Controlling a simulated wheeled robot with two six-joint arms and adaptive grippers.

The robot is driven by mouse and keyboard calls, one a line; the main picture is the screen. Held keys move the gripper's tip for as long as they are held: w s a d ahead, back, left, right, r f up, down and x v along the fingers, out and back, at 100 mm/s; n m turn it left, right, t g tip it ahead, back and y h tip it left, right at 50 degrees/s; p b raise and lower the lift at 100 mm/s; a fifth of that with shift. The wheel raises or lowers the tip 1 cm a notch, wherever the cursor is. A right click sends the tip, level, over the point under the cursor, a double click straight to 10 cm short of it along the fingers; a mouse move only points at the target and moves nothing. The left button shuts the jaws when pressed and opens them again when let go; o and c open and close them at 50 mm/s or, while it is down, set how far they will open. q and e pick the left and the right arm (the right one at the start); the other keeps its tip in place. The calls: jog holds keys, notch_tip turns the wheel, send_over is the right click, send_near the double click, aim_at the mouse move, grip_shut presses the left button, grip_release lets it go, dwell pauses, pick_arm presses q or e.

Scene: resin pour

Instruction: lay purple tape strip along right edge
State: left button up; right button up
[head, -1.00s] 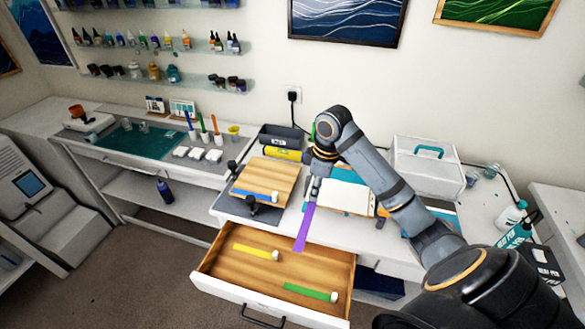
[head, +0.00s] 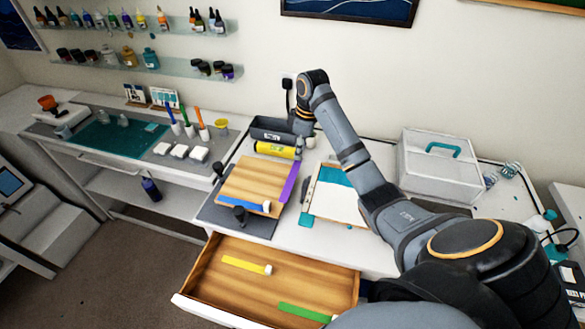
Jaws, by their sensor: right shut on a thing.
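The purple tape strip (head: 288,184) lies along the right edge of the wooden board (head: 252,182), running from the far right corner toward the front. A blue strip (head: 243,203) with a white end lies along the board's front edge. My right gripper (head: 300,150) is at the far end of the purple strip, shut on it; its fingertips are small and hard to make out. My left gripper is not in view.
The open drawer (head: 210,295) holds a yellow strip (head: 240,264) and a green strip (head: 300,312). A yellow roll (head: 275,149) and dark bin (head: 270,129) stand behind the board.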

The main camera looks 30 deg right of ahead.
jog(key=w+f, duration=0.2)
jog(key=w+d+f+p, duration=0.1)
jog(key=w+f, duration=0.1)
jog(key=f, duration=0.1)
jog(key=shift+w, duration=0.3)
jog(key=shift+f, duration=0.25)
jog(key=shift+w+f, duration=0.25)
jog(key=shift+f, duration=0.1)
notch_tip(320, 180, down, 3)
jog(key=shift+r+p, duration=0.1)
jog(key=shift+p, duration=0.3)
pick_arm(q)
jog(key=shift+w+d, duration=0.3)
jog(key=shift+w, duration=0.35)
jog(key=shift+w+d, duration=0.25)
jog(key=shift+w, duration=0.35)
pick_arm(e)
jog(key=shift+f, duration=0.2)
